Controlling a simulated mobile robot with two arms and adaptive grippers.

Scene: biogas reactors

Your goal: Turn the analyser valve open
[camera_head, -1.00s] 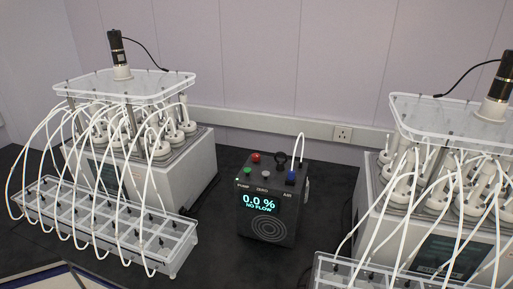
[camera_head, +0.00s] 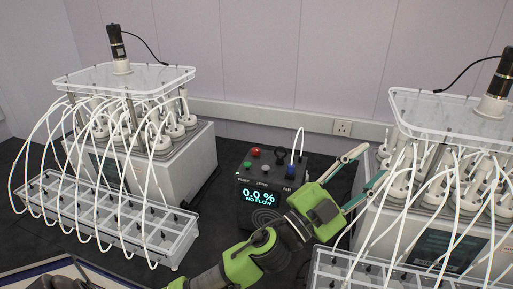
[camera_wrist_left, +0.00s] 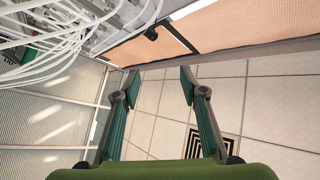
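The analyser (camera_head: 262,192) is a black box on the bench between two reactor units. Its display reads 0.0 % and NO FLOW. I cannot tell for sure which is the valve. My left gripper (camera_head: 373,162) is open and empty, right of the analyser, with fingers pointing right. My forearm hides the analyser's lower right. The open fingers also show in the left wrist view (camera_wrist_left: 157,80).
The left reactor unit (camera_head: 185,165) has a clear rack (camera_head: 175,250) in front, joined by white tubes. The right reactor unit (camera_head: 440,245) and its tubes are close to my left fingers. A wall socket (camera_head: 342,128) is behind. Dark bench is free left of the analyser.

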